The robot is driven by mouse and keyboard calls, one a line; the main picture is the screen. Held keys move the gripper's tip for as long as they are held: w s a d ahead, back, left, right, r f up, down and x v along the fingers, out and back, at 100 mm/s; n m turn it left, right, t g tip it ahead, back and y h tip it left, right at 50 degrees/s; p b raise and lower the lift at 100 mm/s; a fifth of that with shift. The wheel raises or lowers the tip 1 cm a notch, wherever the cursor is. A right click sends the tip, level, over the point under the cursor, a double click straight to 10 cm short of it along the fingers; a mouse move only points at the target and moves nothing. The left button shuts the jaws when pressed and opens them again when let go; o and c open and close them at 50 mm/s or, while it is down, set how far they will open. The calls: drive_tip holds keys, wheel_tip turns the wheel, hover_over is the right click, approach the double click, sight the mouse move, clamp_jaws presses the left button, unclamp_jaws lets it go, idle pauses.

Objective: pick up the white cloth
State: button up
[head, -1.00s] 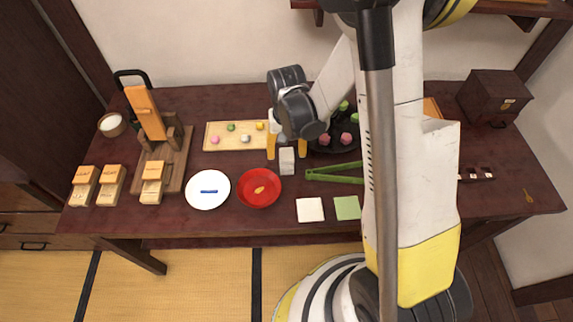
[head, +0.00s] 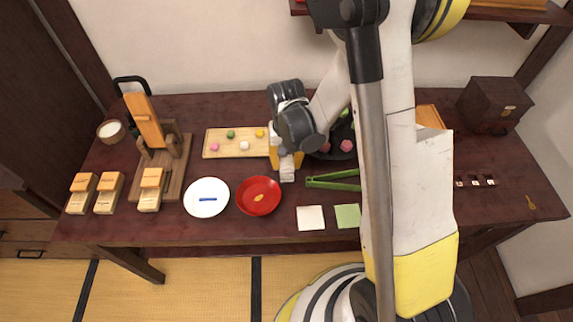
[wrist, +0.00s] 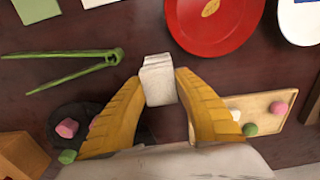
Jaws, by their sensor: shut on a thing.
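The white cloth (head: 287,171) is a small folded block in the middle of the table, between the wooden board and the green tongs. In the wrist view the white cloth (wrist: 158,75) shows its layered folds between the yellow fingertips. My gripper (head: 286,161) reaches down from behind and is shut on the cloth. In the wrist view my gripper (wrist: 159,86) has a finger on each side of it. The cloth's lower part and whether it touches the table cannot be made out.
A red plate (head: 258,208) lies just in front and left of the cloth. Green tongs (head: 333,183) lie to the right. A board with sweets (head: 222,152) is at the left, and a dark plate (head: 345,146) is behind right. White and green squares (head: 310,226) lie near the front edge.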

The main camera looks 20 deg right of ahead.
sight(289, 162)
drive_tip(key=r+p, duration=0.1)
drive_tip(key=r, duration=0.2)
drive_tip(key=r+p, duration=0.1)
drive_tip(key=shift+s+d+r+p, duration=0.25)
drive_tip(key=shift+d+r+p, duration=0.05)
drive_tip(key=shift+r, duration=0.1)
drive_tip(key=s+d+r+p, duration=0.3)
drive_tip(key=s+d+r, duration=0.3)
drive_tip(key=s+d, duration=0.1)
drive_tip(key=shift+s+d, duration=0.25)
drive_tip(key=shift+s, duration=0.2)
drive_tip(key=shift+o, duration=1.1)
drive_tip(key=shift+c, duration=0.9)
drive_tip(key=shift+f, duration=0.1)
